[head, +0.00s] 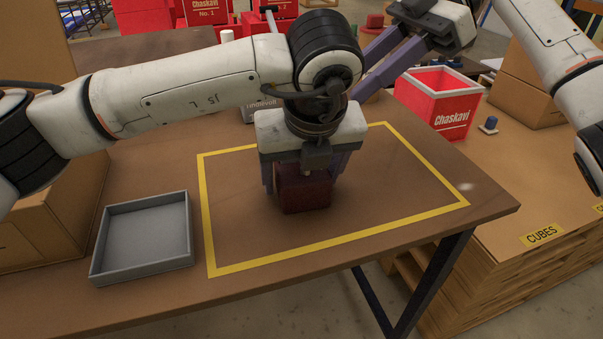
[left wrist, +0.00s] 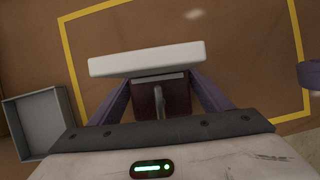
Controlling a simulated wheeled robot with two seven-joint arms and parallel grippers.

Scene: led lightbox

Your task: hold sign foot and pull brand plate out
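The sign foot (head: 305,192) is a dark red block standing inside the yellow outline. In the left wrist view the foot (left wrist: 165,96) sits between the purple fingers of my left gripper (head: 305,180), which point down and appear closed on its sides. The brand plate (left wrist: 150,58) shows there as a pale bar standing at the foot. In the head view only a lettered corner of the plate (head: 260,104) shows; my left wrist hides the rest. My right gripper (head: 363,78) is open and empty, right of and apart from the plate. One purple finger enters the left wrist view at right.
A grey empty tray (head: 148,276) lies on the table left of the yellow outline (head: 330,256). A red Chaskavi box (head: 440,104) stands behind on the right. Cardboard boxes stand at the left. The outline's right part is clear.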

